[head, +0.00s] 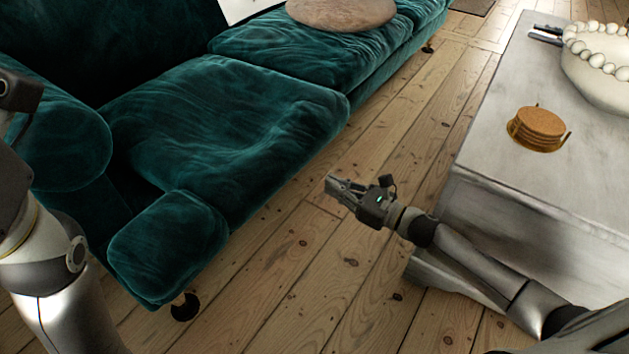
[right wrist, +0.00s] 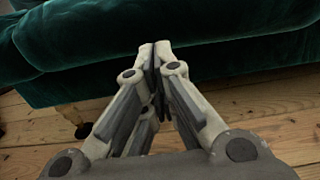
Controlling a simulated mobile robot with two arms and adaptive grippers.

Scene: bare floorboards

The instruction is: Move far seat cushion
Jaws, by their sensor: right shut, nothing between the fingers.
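A dark green velvet sofa (head: 60,40) runs from the left to the top of the head view. Its near seat cushion (head: 225,130) lies on the closer seat; the far seat cushion (head: 318,45) lies beyond it. A round brown cushion (head: 342,12) rests on the far seat cushion, cut by the top edge. My right gripper (head: 332,183) is shut and empty over the floor, just right of the sofa's front. In the right wrist view the shut fingertips (right wrist: 155,48) point at the sofa front (right wrist: 100,72). My left arm shows at the left edge; its fingers are out of view.
A grey table (head: 480,130) stands at the right, close to my right arm. It bears a cork coaster stack (head: 540,128) and a white bowl with beads (head: 590,65). A strip of bare floorboards (head: 400,120) lies between sofa and table.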

